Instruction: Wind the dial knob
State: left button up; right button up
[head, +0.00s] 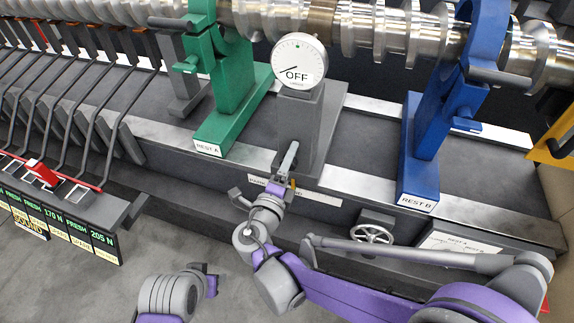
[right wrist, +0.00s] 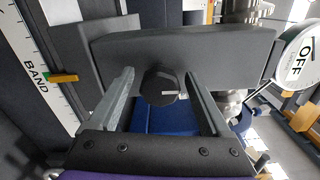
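The round white dial (head: 299,62) reads OFF and sits on top of a grey post (head: 300,110); part of it shows at the right edge of the right wrist view (right wrist: 298,62). A black faceted knob (right wrist: 159,86) with a pale mark sits on the post's dark grey face. My right gripper (head: 287,165) is low in front of the post. In the right wrist view its fingers (right wrist: 160,78) are open, one on each side of the knob, with gaps to it. The knob is not discernible in the head view. My left gripper (head: 208,280) is low at the left, away from the post.
A green rest (head: 226,90) marked REST A stands left of the post, a blue rest (head: 425,150) marked REST B right. A metal shaft (head: 375,30) runs above. A small handwheel (head: 372,234) is lower right. Levers (head: 60,100) fill the left. Floor is clear at lower left.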

jog(key=v, duration=0.7)
dwell(0.5)
dwell(0.3)
jog(key=s+d+f+m+g+p, duration=0.2)
jog(key=d+m+g, duration=0.2)
jog(key=d+m, duration=0.55)
jog(key=s+d+f+m+g+p, duration=0.2)
jog(key=d+m+g, duration=0.2)
jog(key=d+m, duration=0.55)
jog(key=s+m+g+y+p, duration=0.2)
jog(key=s+m, duration=0.3)
jog(key=m, duration=0.9)
jog(key=s+m+g+y+p, duration=0.1)
jog(key=s+m, duration=0.5)
jog(key=m, duration=0.9)
jog(key=d+r+y+p, duration=0.1)
jog(key=y, duration=0.1)
jog(key=shift+s+g+y, duration=0.3)
jog(key=shift+g, duration=0.1)
